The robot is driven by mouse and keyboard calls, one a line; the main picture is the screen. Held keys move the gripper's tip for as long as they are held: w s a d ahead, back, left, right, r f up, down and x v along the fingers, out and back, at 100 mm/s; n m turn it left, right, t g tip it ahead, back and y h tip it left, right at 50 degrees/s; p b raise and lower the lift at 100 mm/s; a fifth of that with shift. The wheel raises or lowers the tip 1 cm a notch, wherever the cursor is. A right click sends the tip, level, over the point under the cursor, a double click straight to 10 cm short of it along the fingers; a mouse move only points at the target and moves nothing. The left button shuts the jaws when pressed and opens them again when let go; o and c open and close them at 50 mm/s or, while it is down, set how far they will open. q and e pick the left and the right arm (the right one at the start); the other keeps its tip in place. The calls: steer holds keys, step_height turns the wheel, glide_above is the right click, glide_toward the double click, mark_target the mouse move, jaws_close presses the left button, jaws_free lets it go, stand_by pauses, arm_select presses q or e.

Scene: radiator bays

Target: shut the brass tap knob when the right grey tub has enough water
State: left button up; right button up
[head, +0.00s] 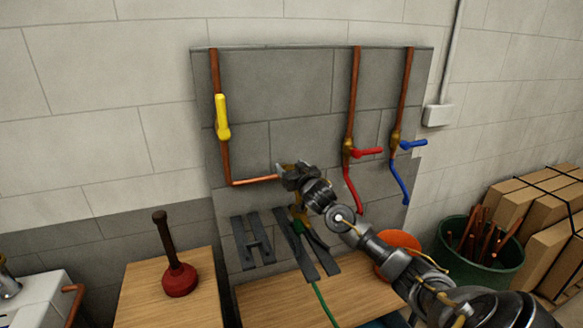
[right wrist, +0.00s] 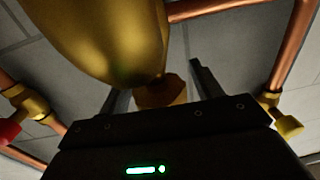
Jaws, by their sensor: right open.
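My right gripper (head: 287,172) is at the wall panel, at the end of a horizontal copper pipe. It covers most of the brass tap (head: 298,213), whose lower part shows below it with a green hose. In the right wrist view the open right gripper (right wrist: 162,82) has one finger on each side of a small brass-coloured knob (right wrist: 160,93). A large rounded brass body (right wrist: 100,38) fills the upper left, close to the camera. Contact between fingers and knob cannot be told. No grey tub or water level can be made out. My left gripper is not in view.
A yellow lever (head: 222,117), red lever (head: 367,153) and blue lever (head: 413,144) sit on copper pipes. Below are dark brackets (head: 252,241), a wooden bench (head: 265,297), a plunger (head: 180,279), an orange tub (head: 399,242), a green bin (head: 497,276) and boxes (head: 548,210).

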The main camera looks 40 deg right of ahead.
steer(key=c, duration=1)
steer(key=shift+f+m+g+h+b, duration=0.15)
steer(key=shift+m+g+h+b, duration=0.25)
steer(key=shift+m+h+b, duration=0.45)
steer(key=shift+m+g+h, duration=0.5)
steer(key=shift+m+h, duration=0.05)
steer(key=shift+h, duration=0.6)
steer(key=shift+s+d+r+m+g+h, duration=0.1)
steer(key=shift+d+r+m+g+h, duration=0.1)
steer(key=shift+m+g+h, duration=0.6)
steer(key=m+g+h+p, duration=0.2)
steer(key=h, duration=0.1)
steer(key=shift+s+d, duration=0.15)
steer(key=shift+m+g+h+p, duration=0.3)
steer(key=shift+m+g, duration=0.1)
steer(key=shift+g, duration=0.1)
steer(key=shift+s+d, duration=0.1)
steer(key=o, duration=1)
